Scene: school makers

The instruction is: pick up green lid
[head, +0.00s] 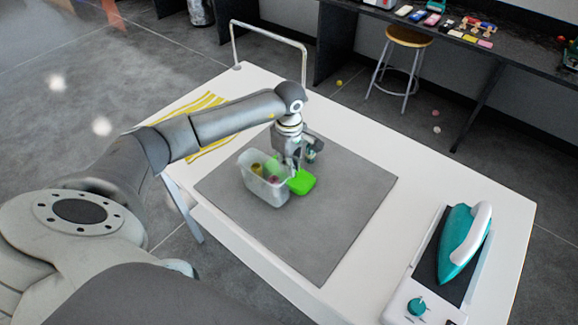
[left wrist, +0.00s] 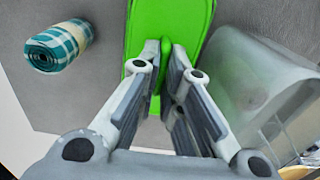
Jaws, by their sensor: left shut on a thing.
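The green lid (head: 302,182) is at the right side of the clear plastic container in the head view. In the left wrist view the lid (left wrist: 143,25) spans the top middle, with a raised ridge between my fingers. My left gripper (head: 293,166) is shut on the lid's ridge; its fingers also show in the left wrist view (left wrist: 166,75). Whether the lid touches the mat is unclear. The container (head: 265,190) stands open beside the lid with small yellowish and pink things inside. It also shows at the right in the left wrist view (left wrist: 250,80). My right gripper is not in view.
A grey mat (head: 340,220) covers the middle of the white table (head: 480,190). A teal iron (head: 462,240) rests on a stand at the right. A rolled checked cloth (left wrist: 58,46) lies near the lid.

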